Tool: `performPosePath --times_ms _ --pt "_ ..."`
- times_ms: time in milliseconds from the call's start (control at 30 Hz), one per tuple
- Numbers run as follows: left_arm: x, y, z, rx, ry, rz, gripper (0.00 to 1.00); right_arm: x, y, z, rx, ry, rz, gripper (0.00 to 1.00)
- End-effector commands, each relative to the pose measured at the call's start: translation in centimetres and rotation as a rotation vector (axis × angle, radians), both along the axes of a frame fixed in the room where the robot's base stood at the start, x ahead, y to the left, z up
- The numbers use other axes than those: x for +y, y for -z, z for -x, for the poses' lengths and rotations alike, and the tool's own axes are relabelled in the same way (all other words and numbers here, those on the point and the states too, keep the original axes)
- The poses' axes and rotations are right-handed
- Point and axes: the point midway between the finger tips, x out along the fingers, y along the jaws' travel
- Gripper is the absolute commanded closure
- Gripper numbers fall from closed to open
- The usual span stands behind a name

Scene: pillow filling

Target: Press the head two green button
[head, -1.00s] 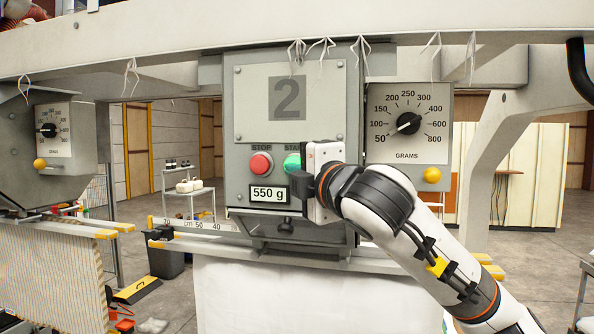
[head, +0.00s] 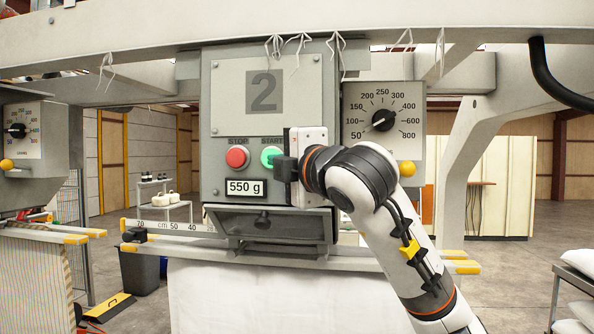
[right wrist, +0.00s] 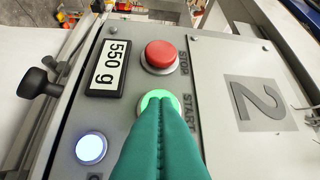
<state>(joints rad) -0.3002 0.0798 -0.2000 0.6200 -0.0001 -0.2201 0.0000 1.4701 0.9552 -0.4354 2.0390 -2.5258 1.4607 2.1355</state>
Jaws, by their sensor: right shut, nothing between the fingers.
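The head two panel (head: 215,110) carries a large "2". Its round green START button (head: 271,155) sits right of the red STOP button (head: 237,157). My right gripper (head: 280,166) is shut and empty, its tips at the green button's lower right edge. In the right wrist view, the shut green fingers (right wrist: 161,103) overlap part of the bright green button (right wrist: 152,97); I cannot tell whether they press it. The red button (right wrist: 160,54) is clear of them. My left gripper is not in view.
A display (head: 246,187) reads 550 g. A grams dial (head: 383,120) with a yellow knob (head: 407,168) is on the right. A lit white round button (right wrist: 91,148) is beside the fingers. White cloth (head: 270,295) hangs below the head.

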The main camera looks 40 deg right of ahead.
Motion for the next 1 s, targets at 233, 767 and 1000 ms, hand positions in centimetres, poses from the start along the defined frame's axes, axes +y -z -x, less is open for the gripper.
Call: performPosePath --times_ms 233,767,1000 --pt "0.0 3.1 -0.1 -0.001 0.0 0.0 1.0 1.1 0.7 5.5 -0.01 -0.006 0.004 1.0" --pt "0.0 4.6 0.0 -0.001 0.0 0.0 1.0 2.1 0.7 11.1 -0.004 -0.008 0.006 1.0" --pt "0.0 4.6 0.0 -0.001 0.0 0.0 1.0 2.1 0.7 11.0 -0.004 -0.008 0.006 1.0"
